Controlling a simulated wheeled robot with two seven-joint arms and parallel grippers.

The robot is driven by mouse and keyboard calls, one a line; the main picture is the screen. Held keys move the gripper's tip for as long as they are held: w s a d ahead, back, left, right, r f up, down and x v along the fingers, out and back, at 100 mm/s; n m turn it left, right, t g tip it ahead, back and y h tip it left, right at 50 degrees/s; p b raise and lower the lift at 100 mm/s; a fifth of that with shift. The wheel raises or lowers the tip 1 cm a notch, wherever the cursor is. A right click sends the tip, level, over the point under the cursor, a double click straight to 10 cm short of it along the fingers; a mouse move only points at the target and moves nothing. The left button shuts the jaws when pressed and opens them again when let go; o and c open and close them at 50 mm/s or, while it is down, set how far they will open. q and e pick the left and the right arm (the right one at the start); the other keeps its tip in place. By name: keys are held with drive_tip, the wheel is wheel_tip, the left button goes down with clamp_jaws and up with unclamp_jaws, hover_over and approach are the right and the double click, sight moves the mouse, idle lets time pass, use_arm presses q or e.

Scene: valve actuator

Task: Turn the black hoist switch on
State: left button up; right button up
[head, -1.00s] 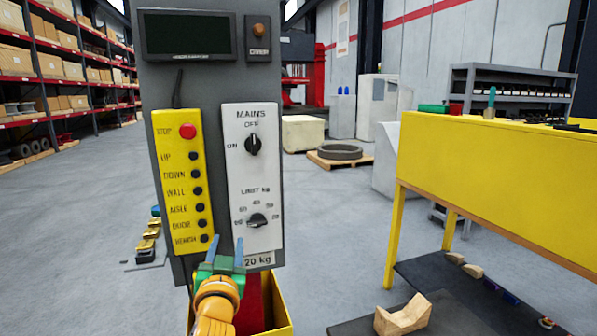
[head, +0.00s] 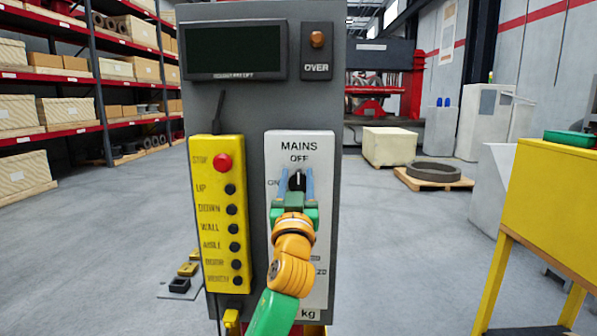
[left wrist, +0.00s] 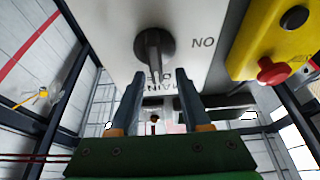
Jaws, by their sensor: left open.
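The black MAINS switch (head: 297,180) is a rotary knob on the white panel (head: 302,140), with OFF printed above it and ON to its left. In the head view its pointer looks roughly upright, partly hidden by my gripper. My left gripper (head: 297,180) is open, its two blue-grey fingers on either side of the knob. In the left wrist view the knob (left wrist: 153,55) lies just beyond and between the open fingertips (left wrist: 160,78). I cannot tell if they touch it. My right gripper is not in view.
A yellow pendant (head: 218,215) with a red stop button and several black buttons hangs left of the panel. A dark display (head: 236,50) and an orange lamp (head: 318,39) are above. My arm hides the lower LIMIT dial. A yellow bench (head: 555,190) stands at right.

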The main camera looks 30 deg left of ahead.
use_arm(q)
drive_tip(key=shift+w+f, duration=0.15)
drive_tip(key=shift+w, duration=0.3)
drive_tip(key=shift+s, duration=0.25)
clamp_jaws()
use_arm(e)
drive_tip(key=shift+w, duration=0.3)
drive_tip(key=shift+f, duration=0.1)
